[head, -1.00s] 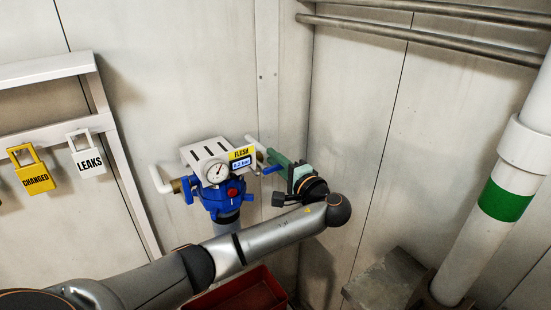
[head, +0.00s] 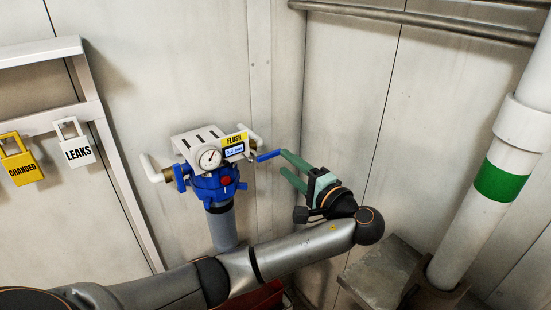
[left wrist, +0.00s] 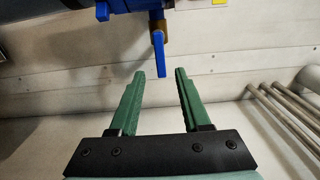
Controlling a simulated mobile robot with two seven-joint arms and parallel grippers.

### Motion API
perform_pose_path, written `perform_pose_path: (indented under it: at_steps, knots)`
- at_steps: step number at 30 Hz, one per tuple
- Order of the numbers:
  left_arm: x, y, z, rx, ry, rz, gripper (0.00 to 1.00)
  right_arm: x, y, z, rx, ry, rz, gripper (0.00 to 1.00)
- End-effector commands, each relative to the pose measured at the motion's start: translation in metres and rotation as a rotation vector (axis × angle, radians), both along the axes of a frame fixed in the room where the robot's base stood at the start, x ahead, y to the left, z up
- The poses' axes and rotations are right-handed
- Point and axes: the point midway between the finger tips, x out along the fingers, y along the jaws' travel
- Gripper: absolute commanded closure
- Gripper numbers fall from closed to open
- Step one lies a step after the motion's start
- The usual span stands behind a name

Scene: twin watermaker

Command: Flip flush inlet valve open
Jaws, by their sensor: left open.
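The blue and white flush unit (head: 222,187) with a gauge and a yellow FLUSH label hangs on the back wall in the head view. One blue valve handle (head: 181,178) hangs down on its left side. Another blue handle (head: 269,156) sticks out from its right side, towards my left gripper (head: 284,162). In the left wrist view this handle (left wrist: 159,52) reaches down between the fingertips of my left gripper (left wrist: 160,74), with gaps on both sides. The green fingers are open and empty. No label shows which handle is the inlet. My right gripper is out of view.
A white rack (head: 100,113) with a yellow CHANGED padlock (head: 19,160) and a white LEAKS padlock (head: 76,144) stands at left. A white pipe with a green band (head: 498,181) stands at right. Pipes (head: 430,20) run along the right wall.

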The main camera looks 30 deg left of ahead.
Motion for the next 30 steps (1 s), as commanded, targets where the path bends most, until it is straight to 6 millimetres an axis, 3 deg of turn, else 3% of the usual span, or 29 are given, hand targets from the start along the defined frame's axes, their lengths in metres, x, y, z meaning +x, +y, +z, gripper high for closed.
perform_pose_path:
  at_steps: [3,7,24,28,30]
  knots:
    - [-0.007,-0.018,-0.002,-0.002,0.001,-0.001,0.53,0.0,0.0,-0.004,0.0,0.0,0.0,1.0]
    - [-0.012,-0.028,0.0,-0.001,-0.001,0.001,0.53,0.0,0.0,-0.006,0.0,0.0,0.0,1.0]
    - [-0.013,-0.03,-0.001,0.0,0.002,0.0,0.53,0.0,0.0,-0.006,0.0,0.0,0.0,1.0]
    - [-0.009,-0.032,-0.026,-0.036,0.048,-0.055,0.53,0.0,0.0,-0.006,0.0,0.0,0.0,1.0]
    - [-0.007,-0.034,-0.058,-0.088,0.103,-0.124,0.53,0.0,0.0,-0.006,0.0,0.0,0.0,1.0]
